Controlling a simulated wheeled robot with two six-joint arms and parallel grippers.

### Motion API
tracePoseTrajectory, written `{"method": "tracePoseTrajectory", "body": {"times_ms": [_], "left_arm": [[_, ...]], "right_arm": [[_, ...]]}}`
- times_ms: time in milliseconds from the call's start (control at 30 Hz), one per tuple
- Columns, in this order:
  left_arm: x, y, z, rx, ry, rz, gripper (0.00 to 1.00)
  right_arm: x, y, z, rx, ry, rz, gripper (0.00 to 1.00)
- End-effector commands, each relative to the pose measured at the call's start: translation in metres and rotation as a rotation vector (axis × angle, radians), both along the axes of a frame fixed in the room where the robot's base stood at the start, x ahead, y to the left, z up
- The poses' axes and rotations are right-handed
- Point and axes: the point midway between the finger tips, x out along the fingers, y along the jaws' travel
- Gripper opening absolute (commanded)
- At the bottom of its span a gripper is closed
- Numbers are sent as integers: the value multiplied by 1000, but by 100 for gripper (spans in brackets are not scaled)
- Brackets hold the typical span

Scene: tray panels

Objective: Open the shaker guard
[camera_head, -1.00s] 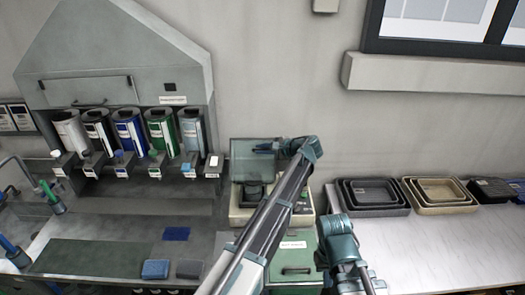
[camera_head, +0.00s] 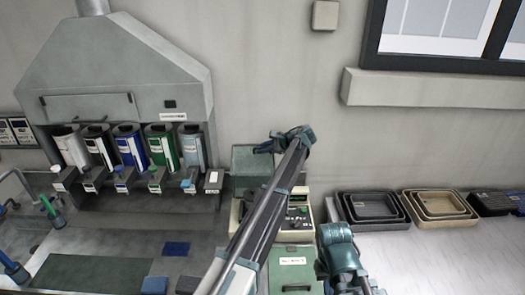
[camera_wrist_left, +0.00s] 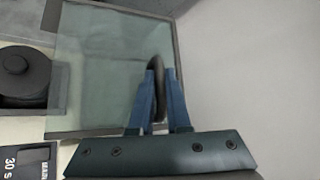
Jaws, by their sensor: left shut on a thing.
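The shaker guard (camera_head: 250,160) is a grey-green, see-through panel standing raised at the back of the shaker (camera_head: 298,228), a cream-coloured box. In the left wrist view the guard (camera_wrist_left: 100,65) fills the middle, with a dark frame and a dark curved handle (camera_wrist_left: 157,65). My left gripper (camera_head: 266,146) is at the guard's upper right, and its two blue fingers (camera_wrist_left: 159,92) are closed around the handle. My left arm crosses in front of the shaker and hides part of it. My right arm shows at the lower middle, but its gripper does not show.
A round black knob-like part (camera_wrist_left: 22,75) shows beside the guard in the left wrist view. Several bottles stand under a grey hood (camera_head: 125,75) at left. Nested trays (camera_head: 372,207) sit on the right counter. The wall behind the shaker is bare.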

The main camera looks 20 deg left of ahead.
Motion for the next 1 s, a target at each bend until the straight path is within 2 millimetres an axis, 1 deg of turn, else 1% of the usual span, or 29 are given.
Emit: {"method": "tracePoseTrajectory", "body": {"times_ms": [33, 333, 367, 400, 833, 933, 1000], "left_arm": [[-2, 4, 0, 1, 2, 8, 0], [-2, 5, 0, 1, 1, 9, 0], [-2, 5, 0, 1, 1, 9, 20], [-2, 5, 0, 1, 1, 9, 27], [-2, 2, 1, 1, 1, 5, 27], [-3, -4, 6, 1, 1, 4, 27], [-5, -12, 13, 0, 1, 3, 27]], "right_arm": [[0, 0, 0, 0, 0, 0, 0], [0, 0, 0, 0, 0, 0, 0], [0, 0, 0, 0, 0, 0, 0], [0, 0, 0, 0, 0, 0, 0], [0, 0, 1, 0, 0, 0, 0], [0, 0, 6, 0, 0, -1, 0], [0, 0, 13, 0, 0, -2, 0]]}}
